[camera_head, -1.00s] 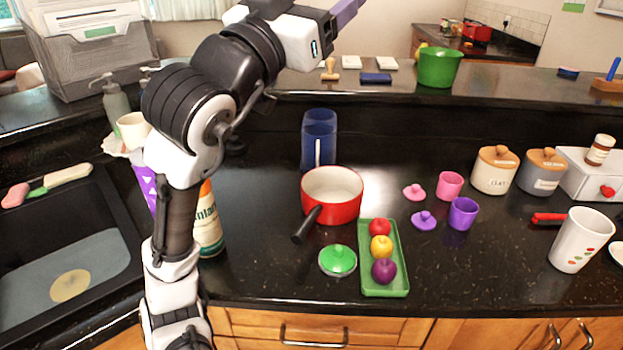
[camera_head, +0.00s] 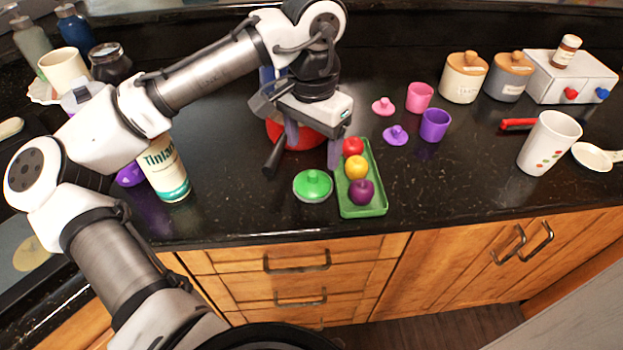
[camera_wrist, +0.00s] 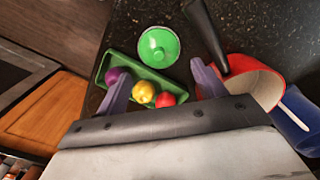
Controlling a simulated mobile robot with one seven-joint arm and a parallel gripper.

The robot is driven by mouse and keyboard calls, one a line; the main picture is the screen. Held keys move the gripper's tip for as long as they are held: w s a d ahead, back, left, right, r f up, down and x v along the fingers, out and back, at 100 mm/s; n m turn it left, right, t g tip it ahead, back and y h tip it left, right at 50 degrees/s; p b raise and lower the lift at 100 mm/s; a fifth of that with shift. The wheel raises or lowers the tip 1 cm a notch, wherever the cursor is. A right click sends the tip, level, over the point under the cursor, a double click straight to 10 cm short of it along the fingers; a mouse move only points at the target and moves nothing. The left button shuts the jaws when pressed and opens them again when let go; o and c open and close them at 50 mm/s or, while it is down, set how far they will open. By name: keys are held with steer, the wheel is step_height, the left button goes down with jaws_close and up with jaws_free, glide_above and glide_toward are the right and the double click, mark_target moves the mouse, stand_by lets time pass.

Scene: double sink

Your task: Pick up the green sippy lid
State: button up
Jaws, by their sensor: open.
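The green lid (camera_head: 313,185) is round with a knob on top and lies on the black counter, just left of a green tray, in the head view. It also shows whole in the wrist view (camera_wrist: 159,46), beyond the fingertips. My gripper (camera_head: 312,150) is open and empty, pointing down above the counter, behind the lid and over the front of the red pot. In the wrist view its two purple fingers (camera_wrist: 163,85) stand wide apart, with the lid between their lines but farther off. Nothing is between the fingers' tips that I can see touching them.
The green tray (camera_head: 375,206) holds a red, a yellow and a purple fruit, close beside the lid. The red pot (camera_head: 308,138) with its black handle (camera_head: 272,160) is partly hidden behind my gripper. A Tinland-like labelled bottle (camera_head: 165,168) stands at left. Counter in front of the lid is clear.

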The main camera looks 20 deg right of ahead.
mark_target(313, 174)
steer(key=shift+s+f+p, duration=0.1)
steer(key=shift+f+p, duration=0.55)
steer(key=shift+f, duration=3.35)
steer(key=c, duration=0.6)
